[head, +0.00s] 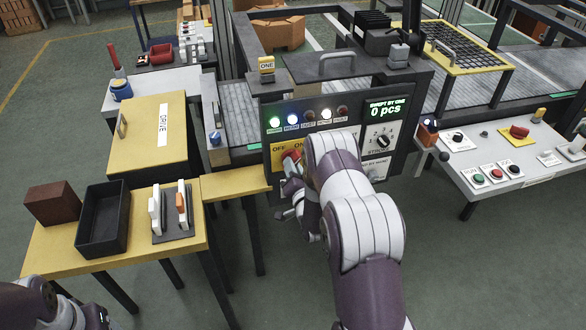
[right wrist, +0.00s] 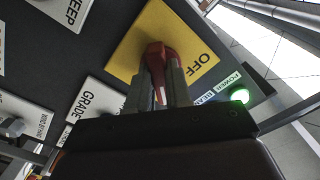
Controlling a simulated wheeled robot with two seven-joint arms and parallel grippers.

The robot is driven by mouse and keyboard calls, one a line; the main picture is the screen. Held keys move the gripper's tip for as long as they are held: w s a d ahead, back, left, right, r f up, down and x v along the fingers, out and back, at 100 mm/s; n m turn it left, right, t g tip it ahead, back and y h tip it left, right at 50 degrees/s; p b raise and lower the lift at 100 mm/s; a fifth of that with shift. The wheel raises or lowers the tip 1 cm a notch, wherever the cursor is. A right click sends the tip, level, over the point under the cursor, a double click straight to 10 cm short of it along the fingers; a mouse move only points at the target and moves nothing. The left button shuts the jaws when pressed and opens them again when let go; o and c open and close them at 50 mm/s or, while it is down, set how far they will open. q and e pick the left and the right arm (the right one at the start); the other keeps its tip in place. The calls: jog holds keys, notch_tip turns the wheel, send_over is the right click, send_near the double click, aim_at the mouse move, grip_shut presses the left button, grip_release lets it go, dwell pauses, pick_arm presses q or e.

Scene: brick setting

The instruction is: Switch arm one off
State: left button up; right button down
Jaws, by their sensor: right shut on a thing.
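My right gripper (right wrist: 160,85) is shut on the red handle. The handle's exact setting is hard to tell, as my fingers cover part of it. Only part of my left arm shows, at lower left; its gripper is out of view.
Above the plate, the POWER lamp (right wrist: 239,95) glows green, and blue and white lamps are lit. The display (head: 386,108) reads 0 pcs. A STROKE dial (head: 379,138) is at right. A yellow table with a black tray (head: 92,246) stands at left; a button table (head: 500,185) at right.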

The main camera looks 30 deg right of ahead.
jog(key=shift+s+d+n+b, duration=0.15)
jog(key=shift+n+b, duration=1.95)
jog(key=shift+n, duration=2.05)
jog(key=shift+w+d+n+b, duration=0.1)
jog(key=shift+n+b, duration=2)
jog(key=shift+n, duration=2.05)
jog(key=c, duration=1)
grip_release()
jog(key=shift+c, duration=0.2)
jog(key=v, duration=1.3)
jog(key=shift+b, duration=0.4)
